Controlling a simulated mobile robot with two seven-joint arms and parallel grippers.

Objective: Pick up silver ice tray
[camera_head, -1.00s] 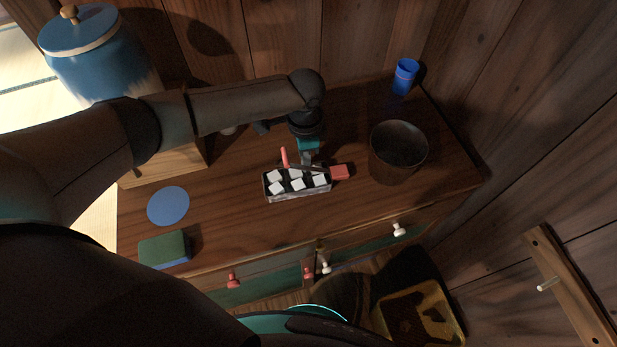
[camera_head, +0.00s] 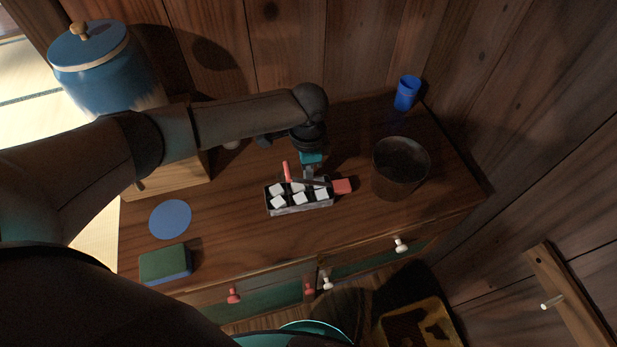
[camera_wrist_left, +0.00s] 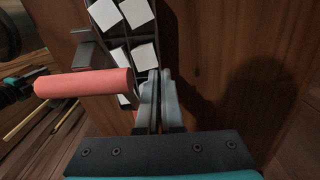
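The silver ice tray (camera_head: 300,209) sits on the wooden cabinet top, holding several white ice cubes. It has a dark lever with a red grip (camera_head: 287,171) and a red end piece (camera_head: 342,186) at its right. My left gripper (camera_head: 309,176) reaches down at the tray's far long side. In the left wrist view, its fingers (camera_wrist_left: 158,106) are close together at the end of the tray's wall (camera_wrist_left: 152,72) and appear shut on it. The red grip (camera_wrist_left: 85,83) shows left of the fingers. My right gripper is not in view.
A dark round pot (camera_head: 399,171) stands close right of the tray, with a blue cup (camera_head: 407,93) behind. A blue disc (camera_head: 170,219) and a green-and-blue sponge (camera_head: 166,263) lie left. A blue lidded jar (camera_head: 105,75) stands at back left. The wooden top between disc and tray is clear.

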